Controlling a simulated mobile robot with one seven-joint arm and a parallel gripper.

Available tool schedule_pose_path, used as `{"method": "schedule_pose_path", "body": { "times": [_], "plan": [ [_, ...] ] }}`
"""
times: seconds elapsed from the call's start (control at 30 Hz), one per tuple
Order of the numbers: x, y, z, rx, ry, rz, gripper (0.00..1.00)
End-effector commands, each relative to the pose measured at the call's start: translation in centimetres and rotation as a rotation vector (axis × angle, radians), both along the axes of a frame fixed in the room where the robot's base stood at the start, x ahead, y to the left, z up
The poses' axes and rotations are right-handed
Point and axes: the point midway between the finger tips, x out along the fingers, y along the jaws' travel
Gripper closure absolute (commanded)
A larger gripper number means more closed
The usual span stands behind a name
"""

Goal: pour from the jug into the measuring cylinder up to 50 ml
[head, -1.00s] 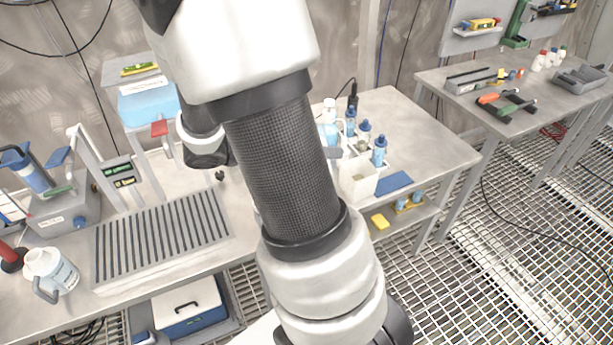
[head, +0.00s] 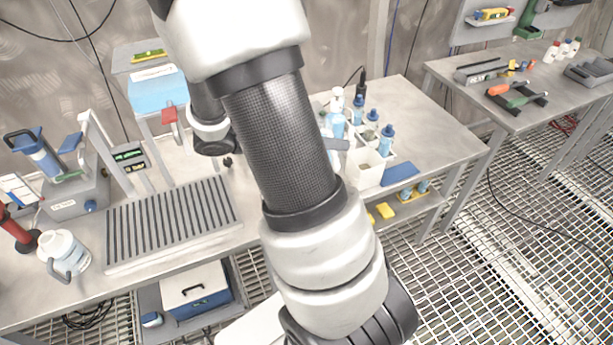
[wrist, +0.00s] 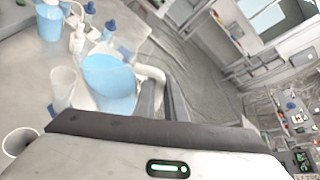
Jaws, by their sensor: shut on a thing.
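The jug (wrist: 108,84) is clear, with blue liquid in it and a pale handle on its right side in the wrist view. The liquid surface lies slanted in that picture. My gripper (wrist: 165,98) is shut on the jug at its handle; the exact contact is partly hidden. In the head view the jug (head: 326,130) shows only in part behind my arm, beside the bottle rack. A pale, narrow open vessel (wrist: 63,88) stands left of the jug in the wrist view. It may be the measuring cylinder; I cannot read any marks or a level on it.
A white rack (head: 369,176) with blue-capped bottles stands close to the jug, with a blue pad (head: 401,173) beside it. Another open cup (wrist: 19,141) is at the wrist view's lower left. A ribbed tray (head: 172,222) and a white jar (head: 64,252) are left. The bench's right end is clear.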

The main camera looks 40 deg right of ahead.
Motion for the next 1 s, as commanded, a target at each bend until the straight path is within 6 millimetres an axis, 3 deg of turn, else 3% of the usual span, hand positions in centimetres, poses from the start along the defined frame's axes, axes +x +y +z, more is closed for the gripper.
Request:
{"method": "schedule_pose_path", "body": {
  "times": [1.0],
  "plan": [
    [0.40,-0.13,-0.01,0.023,0.100,-0.001,1.00]
  ]
}}
